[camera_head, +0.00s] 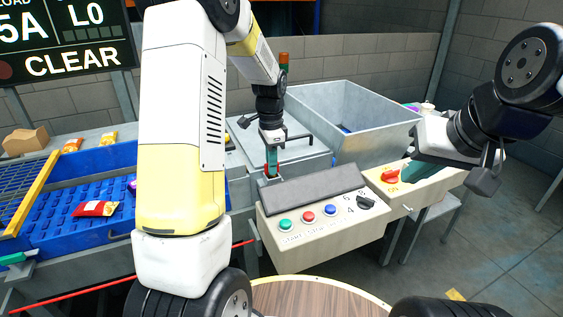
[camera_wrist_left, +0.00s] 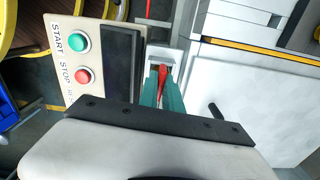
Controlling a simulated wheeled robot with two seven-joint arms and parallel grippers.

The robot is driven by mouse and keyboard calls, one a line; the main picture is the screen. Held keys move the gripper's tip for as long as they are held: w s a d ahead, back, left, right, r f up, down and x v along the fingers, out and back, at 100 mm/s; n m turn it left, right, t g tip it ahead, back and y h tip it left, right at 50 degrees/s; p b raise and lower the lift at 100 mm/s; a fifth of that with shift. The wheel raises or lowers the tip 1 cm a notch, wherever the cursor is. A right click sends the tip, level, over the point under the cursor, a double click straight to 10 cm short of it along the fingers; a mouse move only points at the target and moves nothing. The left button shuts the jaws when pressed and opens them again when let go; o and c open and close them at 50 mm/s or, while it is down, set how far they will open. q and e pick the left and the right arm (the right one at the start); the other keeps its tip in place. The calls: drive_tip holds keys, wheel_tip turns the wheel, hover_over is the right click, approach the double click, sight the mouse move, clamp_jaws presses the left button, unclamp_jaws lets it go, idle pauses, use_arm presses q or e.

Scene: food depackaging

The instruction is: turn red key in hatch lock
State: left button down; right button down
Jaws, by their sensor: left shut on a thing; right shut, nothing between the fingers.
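The red key (camera_wrist_left: 162,82) sits in a white lock block (camera_wrist_left: 160,58) beside the control panel in the left wrist view. My left gripper (camera_wrist_left: 161,90) has its green fingers shut on the key from both sides. In the head view the left gripper (camera_head: 271,165) points down at the lock, and a bit of red shows between its fingers. The fingers hide part of the key, and I cannot tell its exact turn angle. My right gripper (camera_head: 408,172) is at the right, above the beige box with a red knob. It is shut and empty, apart from the key.
The control panel (camera_head: 318,238) with green, red and blue buttons and a black selector stands in front of the lock. A red rotary knob (camera_head: 391,175) is on the box at right. A grey metal bin (camera_head: 350,115) stands behind. A blue conveyor (camera_head: 60,200) is at left.

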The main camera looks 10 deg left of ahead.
use_arm(q)
drive_tip(key=shift+n, duration=0.5)
drive_tip(key=n, duration=0.3)
drive_tip(key=shift+n, duration=0.3)
drive_tip(key=c, duration=1.6)
unclamp_jaws()
drive_tip(key=shift+o, duration=0.2)
drive_tip(key=shift+r, duration=3.5)
